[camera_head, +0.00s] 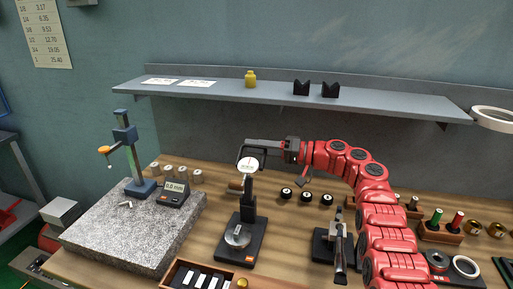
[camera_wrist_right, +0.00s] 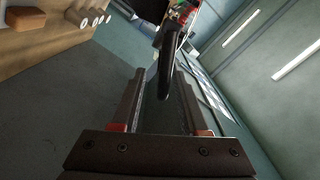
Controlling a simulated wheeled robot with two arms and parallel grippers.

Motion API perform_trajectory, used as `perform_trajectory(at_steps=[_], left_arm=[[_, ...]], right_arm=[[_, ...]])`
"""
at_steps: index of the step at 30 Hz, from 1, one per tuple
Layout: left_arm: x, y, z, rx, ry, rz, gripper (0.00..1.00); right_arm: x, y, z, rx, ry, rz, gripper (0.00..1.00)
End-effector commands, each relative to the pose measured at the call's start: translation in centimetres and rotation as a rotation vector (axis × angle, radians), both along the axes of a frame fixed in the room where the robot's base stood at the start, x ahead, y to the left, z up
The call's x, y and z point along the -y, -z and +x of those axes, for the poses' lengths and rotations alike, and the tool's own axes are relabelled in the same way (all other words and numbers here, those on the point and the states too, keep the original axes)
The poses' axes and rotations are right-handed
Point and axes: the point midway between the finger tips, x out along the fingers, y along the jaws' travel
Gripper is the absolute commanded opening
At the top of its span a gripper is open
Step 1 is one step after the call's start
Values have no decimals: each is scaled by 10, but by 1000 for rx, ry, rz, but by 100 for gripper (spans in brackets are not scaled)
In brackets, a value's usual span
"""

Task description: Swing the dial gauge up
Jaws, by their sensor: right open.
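The dial gauge (camera_head: 249,165) has a round white face and sits at the upper end of a dark stand (camera_head: 242,238) on the wooden bench. A round metal piece rests on the stand's base. My right gripper (camera_head: 252,156) comes in from the right and is open around the upper part of the gauge. In the right wrist view, a dark, thin part, likely the gauge seen edge-on (camera_wrist_right: 168,62), shows between the spread fingers (camera_wrist_right: 162,105). I cannot tell whether a finger touches it. My left gripper is not in view.
A granite plate (camera_head: 130,243) with a blue height stand (camera_head: 126,140) and a digital readout (camera_head: 173,193) is at the left. Another dark stand (camera_head: 338,245) is on the right, near my right arm. A shelf (camera_head: 220,88) runs above the bench. Several black rollers lie behind.

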Motion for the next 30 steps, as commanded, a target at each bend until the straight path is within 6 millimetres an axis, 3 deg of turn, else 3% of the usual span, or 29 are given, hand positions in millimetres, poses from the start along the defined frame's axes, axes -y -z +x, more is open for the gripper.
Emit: perform_trajectory(at_steps=[7,11,24,30], left_arm=[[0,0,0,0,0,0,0],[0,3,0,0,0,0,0],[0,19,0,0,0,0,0],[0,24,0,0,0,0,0]], right_arm=[[2,0,0,1,0,0,44],[14,1,-4,0,-1,1,44],[119,2,-38,-1,4,0,44],[153,1,-49,-1,1,0,44]])
